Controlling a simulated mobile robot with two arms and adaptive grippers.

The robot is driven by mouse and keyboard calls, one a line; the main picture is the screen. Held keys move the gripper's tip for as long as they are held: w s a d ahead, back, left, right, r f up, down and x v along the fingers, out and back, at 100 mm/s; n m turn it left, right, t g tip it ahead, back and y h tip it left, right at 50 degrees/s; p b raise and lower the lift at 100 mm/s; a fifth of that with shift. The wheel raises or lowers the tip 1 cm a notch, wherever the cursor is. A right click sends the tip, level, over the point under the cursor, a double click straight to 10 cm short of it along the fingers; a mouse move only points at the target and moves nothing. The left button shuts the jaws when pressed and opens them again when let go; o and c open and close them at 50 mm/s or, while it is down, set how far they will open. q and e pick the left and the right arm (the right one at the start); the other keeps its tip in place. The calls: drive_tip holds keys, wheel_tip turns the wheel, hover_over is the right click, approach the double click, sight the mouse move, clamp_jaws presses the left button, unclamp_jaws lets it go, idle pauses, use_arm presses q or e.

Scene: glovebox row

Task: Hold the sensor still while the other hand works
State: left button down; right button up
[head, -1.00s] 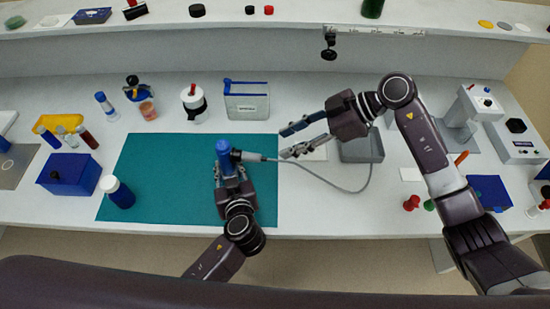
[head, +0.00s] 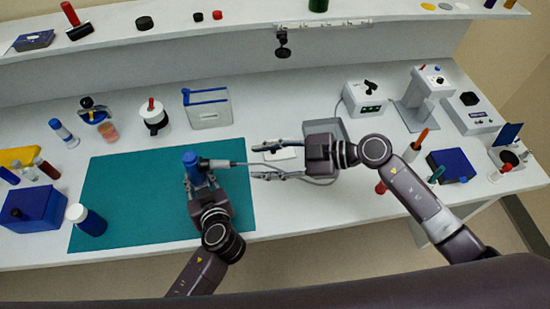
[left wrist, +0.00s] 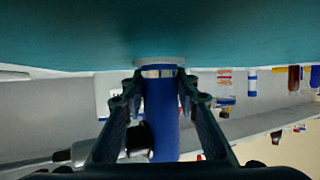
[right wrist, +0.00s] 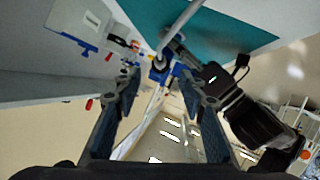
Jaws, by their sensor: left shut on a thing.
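The sensor is a blue cylinder (head: 191,160) standing upright at the teal mat (head: 120,190). My left gripper (head: 197,182) is shut on its body. In the left wrist view both fingers flank the blue sensor (left wrist: 161,115). A grey plug (head: 216,163) sits at the sensor's right side, with a grey cable (head: 242,164) running right from it. My right gripper (head: 264,161) is open to the right of the plug, its fingers on either side of the cable and apart from the plug. The right wrist view shows the cable (right wrist: 183,22) and spread fingers.
A white-lidded blue bottle (head: 86,219) and a blue box (head: 36,208) stand left. A grey block (head: 325,130) lies behind my right gripper. The mat's middle is clear.

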sight(231, 164)
drive_tip(key=x, duration=0.8)
drive_tip(key=shift+a+f, duration=0.1)
drive_tip(key=shift+a, duration=0.2)
drive_tip(key=shift+c, duration=0.6)
clamp_jaws()
